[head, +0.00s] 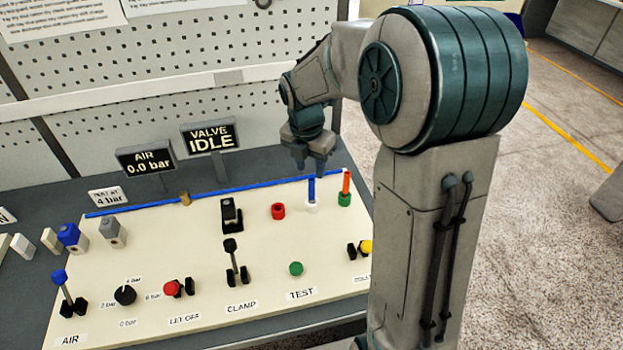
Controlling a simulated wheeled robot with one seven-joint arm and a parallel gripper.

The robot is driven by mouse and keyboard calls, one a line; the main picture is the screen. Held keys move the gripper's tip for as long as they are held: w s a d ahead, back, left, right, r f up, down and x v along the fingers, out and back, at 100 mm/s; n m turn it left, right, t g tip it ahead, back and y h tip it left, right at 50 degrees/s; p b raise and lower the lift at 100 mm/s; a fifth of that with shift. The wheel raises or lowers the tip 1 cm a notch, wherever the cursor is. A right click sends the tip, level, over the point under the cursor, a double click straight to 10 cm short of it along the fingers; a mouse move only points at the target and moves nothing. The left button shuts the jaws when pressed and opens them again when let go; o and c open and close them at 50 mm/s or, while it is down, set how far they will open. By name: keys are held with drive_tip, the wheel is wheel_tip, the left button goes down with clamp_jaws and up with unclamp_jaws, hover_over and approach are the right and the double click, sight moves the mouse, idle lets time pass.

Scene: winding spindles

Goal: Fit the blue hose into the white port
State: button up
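A short blue hose (311,188) stands upright at the white port (311,205) on the right part of the cream panel. Its lower end meets the white ring; how deep it sits cannot be told. My gripper (311,171) points down right over the hose's top end. Its two fingers look parted, and the hose's top shows just below and between the tips. No clear contact between fingers and hose shows.
An orange hose (346,182) stands in a green port (345,199) close on the right. A red port (278,211) is to the left. A black clamp (231,214), levers and buttons stand on the panel (190,250). A blue strip (240,188) runs along its back edge. Displays read "VALVE IDLE" and "AIR 0.0 bar".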

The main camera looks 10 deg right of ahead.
drive_tip(key=s+r+m+t, duration=0.1)
drive_tip(key=s+r+m, duration=0.6)
drive_tip(key=s+m, duration=0.5)
drive_tip(key=s+f+m+t+y, duration=0.1)
drive_tip(key=s+m, duration=0.8)
drive_tip(key=m, duration=0.6)
drive_tip(key=shift+s+d+f, duration=0.2)
drive_tip(key=shift+s+d, duration=0.05)
drive_tip(key=shift+s, duration=0.1)
idle(0.4)
